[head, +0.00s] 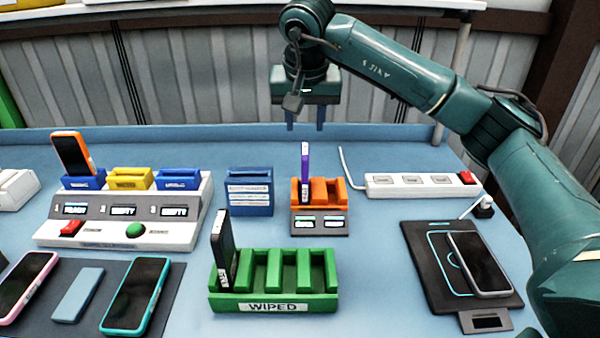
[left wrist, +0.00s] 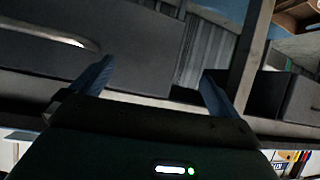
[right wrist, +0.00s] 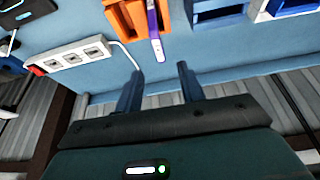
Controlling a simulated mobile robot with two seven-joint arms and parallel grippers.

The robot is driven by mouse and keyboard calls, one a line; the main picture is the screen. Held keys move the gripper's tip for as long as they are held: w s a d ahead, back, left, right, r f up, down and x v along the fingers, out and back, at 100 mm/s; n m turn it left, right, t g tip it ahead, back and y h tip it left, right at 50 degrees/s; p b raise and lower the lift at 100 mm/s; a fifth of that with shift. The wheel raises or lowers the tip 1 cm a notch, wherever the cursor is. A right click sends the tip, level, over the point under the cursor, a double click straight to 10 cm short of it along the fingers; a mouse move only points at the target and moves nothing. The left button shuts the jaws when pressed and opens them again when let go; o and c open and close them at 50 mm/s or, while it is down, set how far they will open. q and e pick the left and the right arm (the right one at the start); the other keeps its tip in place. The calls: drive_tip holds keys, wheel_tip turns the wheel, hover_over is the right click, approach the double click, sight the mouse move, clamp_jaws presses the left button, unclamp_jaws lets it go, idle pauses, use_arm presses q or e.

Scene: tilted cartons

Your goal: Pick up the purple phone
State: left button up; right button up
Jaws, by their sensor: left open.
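The purple phone (head: 305,165) stands upright, edge-on, in a slot of the small orange rack (head: 330,192) at the middle of the table. It also shows in the right wrist view (right wrist: 155,38), sticking out of the orange rack (right wrist: 124,17). My right gripper (head: 305,127) is behind and above the phone in the head view, apart from it. In the right wrist view its fingers (right wrist: 158,80) are spread with nothing between them, and the phone is beyond the fingertips. My left gripper (left wrist: 155,82) is open and empty, away from the table items.
A green WIPED rack (head: 274,307) holding a dark phone stands in front. A blue block (head: 249,192) is left of the orange rack, a white power strip (head: 420,186) right. A white dock (head: 130,225) holds an orange phone (head: 72,152). A charging pad (head: 425,262) lies right.

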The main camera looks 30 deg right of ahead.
sight(305, 149)
drive_tip(key=x, duration=0.3)
drive_tip(key=p+x, duration=0.1)
drive_tip(key=x, duration=0.6)
drive_tip(key=shift+s+f, duration=0.15)
drive_tip(key=shift+f, duration=0.3)
drive_tip(key=shift+c, duration=0.2)
clamp_jaws()
